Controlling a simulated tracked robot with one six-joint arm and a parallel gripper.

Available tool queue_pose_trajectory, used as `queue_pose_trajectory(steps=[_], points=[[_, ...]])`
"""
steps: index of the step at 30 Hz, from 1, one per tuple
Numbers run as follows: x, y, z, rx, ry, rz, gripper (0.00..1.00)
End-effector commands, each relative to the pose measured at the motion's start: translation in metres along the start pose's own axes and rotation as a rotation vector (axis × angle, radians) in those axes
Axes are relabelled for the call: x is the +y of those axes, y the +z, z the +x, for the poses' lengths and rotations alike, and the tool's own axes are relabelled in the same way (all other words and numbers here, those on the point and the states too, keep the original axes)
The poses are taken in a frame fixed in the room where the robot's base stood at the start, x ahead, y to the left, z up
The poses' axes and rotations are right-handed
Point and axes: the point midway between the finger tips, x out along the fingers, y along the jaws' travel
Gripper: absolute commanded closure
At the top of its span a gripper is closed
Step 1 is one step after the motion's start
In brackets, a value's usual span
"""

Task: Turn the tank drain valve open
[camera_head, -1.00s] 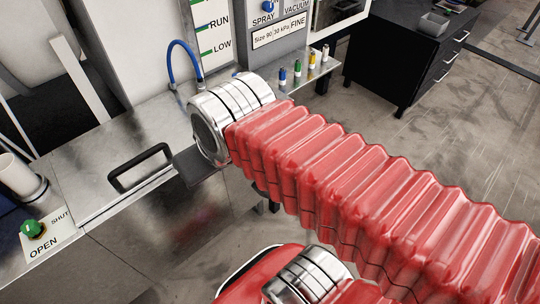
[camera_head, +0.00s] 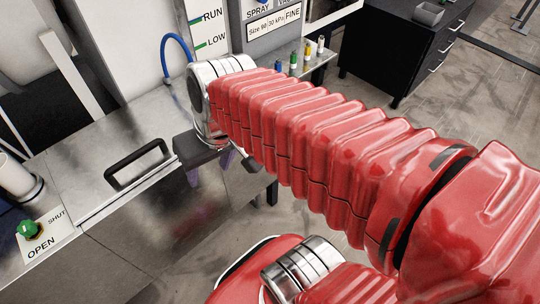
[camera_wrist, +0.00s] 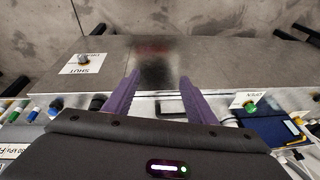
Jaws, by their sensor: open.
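A round green knob (camera_head: 30,229) sits on a white plate marked SHUT and OPEN at the left end of the metal bench. It also shows at the right in the wrist view (camera_wrist: 250,108). A second, grey knob (camera_wrist: 83,60) sits on another white plate marked SHUT at the left of the wrist view. I cannot tell from the lettering which knob is the tank drain valve. My gripper (camera_head: 209,168) has two purple fingers, apart and empty, near the bench's front edge. Its fingers point between the two knobs in the wrist view (camera_wrist: 160,76), touching neither.
A black handle (camera_head: 138,165) stands on the metal bench top (camera_head: 105,150) between the green knob and my gripper. A white cylinder (camera_head: 16,180) stands behind the green knob. A blue hose (camera_head: 178,42) and several coloured fittings are at the back. A black drawer cabinet (camera_head: 395,50) stands right.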

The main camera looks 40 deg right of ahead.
Motion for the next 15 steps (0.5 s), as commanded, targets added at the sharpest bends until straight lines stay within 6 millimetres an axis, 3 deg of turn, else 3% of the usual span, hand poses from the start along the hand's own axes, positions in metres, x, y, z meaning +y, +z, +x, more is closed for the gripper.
queue_pose_trajectory(steps=[15], points=[[0.016,0.000,0.063,-0.296,-0.246,0.282,0.49]])
